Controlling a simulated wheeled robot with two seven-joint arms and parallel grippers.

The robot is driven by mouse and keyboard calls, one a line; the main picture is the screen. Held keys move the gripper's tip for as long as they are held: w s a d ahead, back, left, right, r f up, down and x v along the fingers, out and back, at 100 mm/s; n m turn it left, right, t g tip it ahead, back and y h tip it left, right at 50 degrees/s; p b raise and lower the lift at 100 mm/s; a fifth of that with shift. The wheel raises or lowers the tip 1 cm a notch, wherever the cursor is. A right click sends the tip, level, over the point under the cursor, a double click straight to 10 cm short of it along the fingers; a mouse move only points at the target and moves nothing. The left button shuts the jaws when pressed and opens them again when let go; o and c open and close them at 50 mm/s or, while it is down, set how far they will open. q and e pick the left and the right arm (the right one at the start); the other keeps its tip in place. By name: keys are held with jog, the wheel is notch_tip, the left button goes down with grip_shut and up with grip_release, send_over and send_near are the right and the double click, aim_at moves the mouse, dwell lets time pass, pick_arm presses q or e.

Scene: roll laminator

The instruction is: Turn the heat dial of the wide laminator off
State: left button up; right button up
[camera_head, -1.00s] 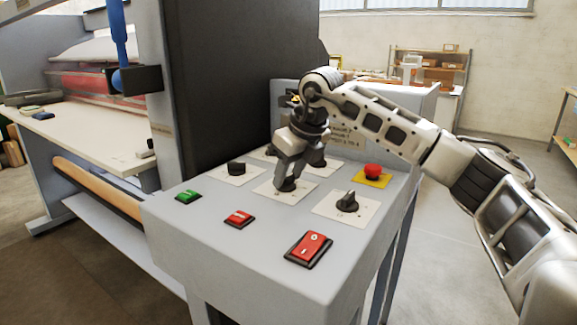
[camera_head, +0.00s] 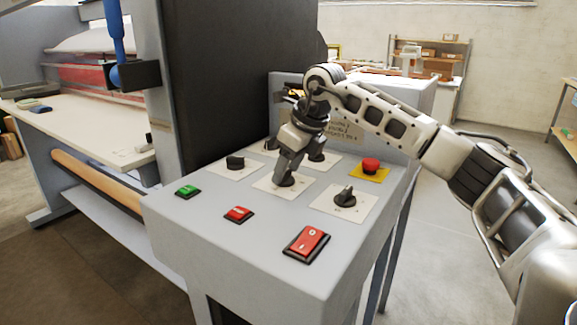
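The wide laminator (camera_head: 235,90) has a grey control panel (camera_head: 185,225) with several black dials on white plates. My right gripper (camera_head: 285,180) points down over the middle dial (camera_head: 288,180), its fingers at the knob and largely covering it. I cannot tell whether the fingers grip the knob. Another black dial (camera_head: 345,196) stands uncovered to the right, and one (camera_head: 235,162) to the left. Two more dials behind are partly hidden by the gripper. Which dial is for heat cannot be read. My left gripper is out of view.
A red emergency button (camera_head: 370,166) on a yellow plate is right of the gripper. A green switch (camera_head: 187,191), a small red switch (camera_head: 239,214) and a large red rocker (camera_head: 307,243) line the panel's front. Open floor (camera_head: 450,260) lies to the right.

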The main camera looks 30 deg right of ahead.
jog(key=shift+o, duration=0.5)
jog(key=v, duration=1.6)
